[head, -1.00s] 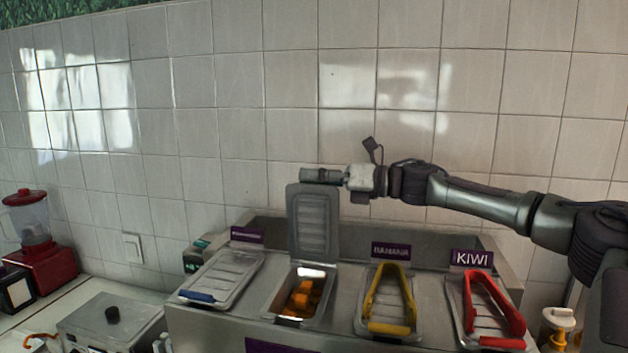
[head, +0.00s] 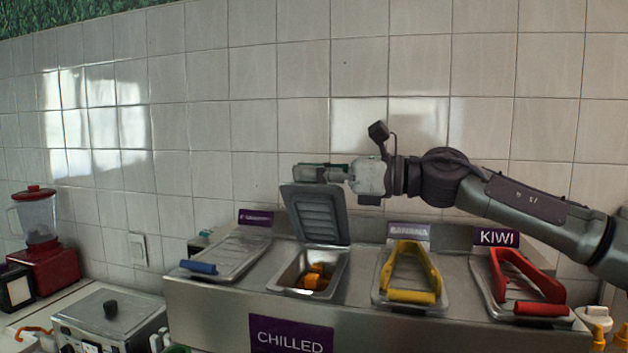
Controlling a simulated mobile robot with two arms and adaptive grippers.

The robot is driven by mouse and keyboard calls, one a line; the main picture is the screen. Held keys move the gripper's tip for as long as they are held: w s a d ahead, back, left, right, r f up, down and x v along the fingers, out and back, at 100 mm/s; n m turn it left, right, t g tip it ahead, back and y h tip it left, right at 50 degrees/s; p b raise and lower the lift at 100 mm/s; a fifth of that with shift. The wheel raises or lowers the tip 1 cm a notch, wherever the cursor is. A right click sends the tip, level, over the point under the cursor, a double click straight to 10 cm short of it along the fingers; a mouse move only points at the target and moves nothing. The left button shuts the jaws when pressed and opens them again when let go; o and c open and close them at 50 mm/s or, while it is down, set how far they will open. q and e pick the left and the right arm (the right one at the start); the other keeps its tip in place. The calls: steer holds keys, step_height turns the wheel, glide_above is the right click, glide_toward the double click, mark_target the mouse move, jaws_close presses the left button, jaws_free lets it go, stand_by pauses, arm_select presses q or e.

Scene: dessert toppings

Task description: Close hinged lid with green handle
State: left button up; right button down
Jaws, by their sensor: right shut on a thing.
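The grey hinged lid (head: 318,216) stands raised at the back of an open metal bin (head: 281,281) holding orange pieces (head: 315,277). The lid leans forward over the back of the bin. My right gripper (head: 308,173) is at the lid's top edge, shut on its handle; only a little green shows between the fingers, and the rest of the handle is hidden. My left gripper is not in view.
Closed lids with a blue handle (head: 199,267), a yellow handle (head: 412,296) and a red handle (head: 541,309) sit on the steel counter (head: 215,303). A tiled wall (head: 330,70) is behind. A red blender (head: 42,265) stands far left.

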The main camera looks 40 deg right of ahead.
steer(key=shift+s+a+f, duration=0.1)
steer(key=shift+a, duration=0.05)
steer(key=c, duration=1.2)
jaws_free()
steer(key=shift+v, duration=6)
